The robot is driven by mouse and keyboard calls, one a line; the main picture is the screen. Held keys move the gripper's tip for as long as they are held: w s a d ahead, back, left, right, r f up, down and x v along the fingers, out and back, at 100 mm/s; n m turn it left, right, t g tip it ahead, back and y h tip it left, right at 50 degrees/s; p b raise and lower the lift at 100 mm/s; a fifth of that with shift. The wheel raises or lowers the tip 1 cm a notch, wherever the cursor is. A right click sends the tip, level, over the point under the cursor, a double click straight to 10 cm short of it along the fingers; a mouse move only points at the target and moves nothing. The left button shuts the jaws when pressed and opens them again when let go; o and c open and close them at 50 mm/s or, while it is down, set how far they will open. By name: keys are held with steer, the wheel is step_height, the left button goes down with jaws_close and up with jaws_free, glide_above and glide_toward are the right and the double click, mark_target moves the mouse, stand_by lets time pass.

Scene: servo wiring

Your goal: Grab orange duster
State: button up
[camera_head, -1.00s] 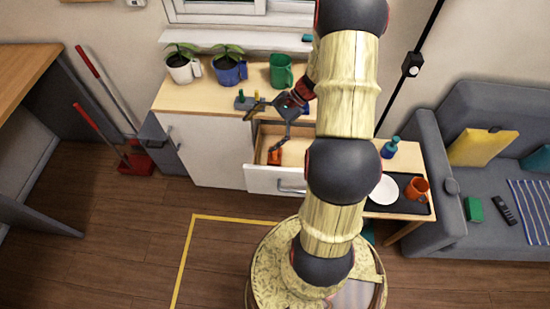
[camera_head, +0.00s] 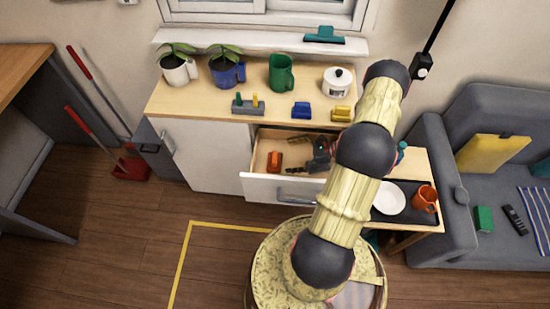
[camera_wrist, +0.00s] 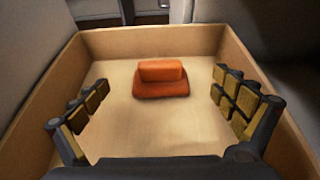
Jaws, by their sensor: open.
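The orange duster (camera_head: 274,161) lies on the floor of the open drawer (camera_head: 284,187), toward its left side in the head view. In the wrist view the orange duster (camera_wrist: 161,80) is centred between my fingers, farther into the view and not touched. My gripper (camera_wrist: 160,106) is open and empty, with one padded finger on each side. In the head view my gripper (camera_head: 297,155) is at the drawer, to the right of the duster and partly hidden by my arm.
The drawer's wooden walls (camera_wrist: 57,85) stand close around my fingers. On the counter above are a grey block with pegs (camera_head: 248,106), a blue duster-like piece (camera_head: 301,110), a yellow one (camera_head: 341,114), a white pot (camera_head: 337,81) and a green mug (camera_head: 281,73).

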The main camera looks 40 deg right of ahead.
mark_target(273, 158)
steer(key=b+x, duration=0.1)
steer(key=x, duration=0.6)
steer(key=shift+w+a+f, duration=0.15)
steer(key=shift+w, duration=0.1)
steer(key=c, duration=0.4)
steer(key=c, duration=1.1)
steer(key=shift+c, duration=0.3)
